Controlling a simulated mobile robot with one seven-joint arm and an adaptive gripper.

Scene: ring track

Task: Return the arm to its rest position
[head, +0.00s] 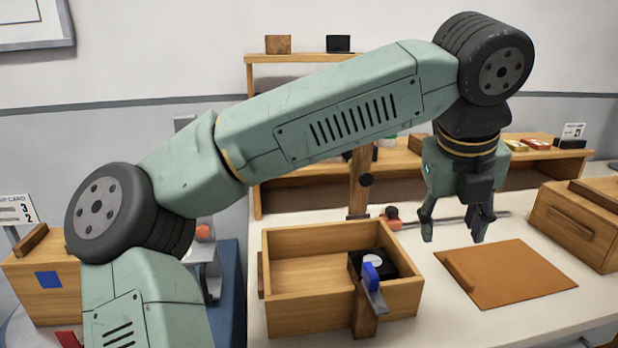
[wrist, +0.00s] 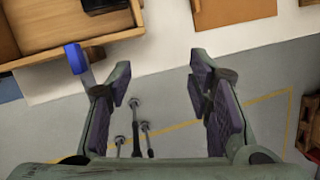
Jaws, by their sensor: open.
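My gripper (head: 456,232) hangs at the end of my green arm, pointing down over the right part of the white table in the head view. Its two dark-padded fingers are spread with nothing between them, and they also show apart in the wrist view (wrist: 161,98). In the head view the fingertips are above the left edge of a flat brown board (head: 515,278). My arm reaches across the picture from lower left to upper right.
An open wooden box (head: 290,318) stands on the table (head: 450,325), with a dark block (head: 400,264) and a blue piece (head: 371,272) at its right end. A wooden case (head: 575,232) stands at the right. A wooden shelf (head: 310,184) stands behind.

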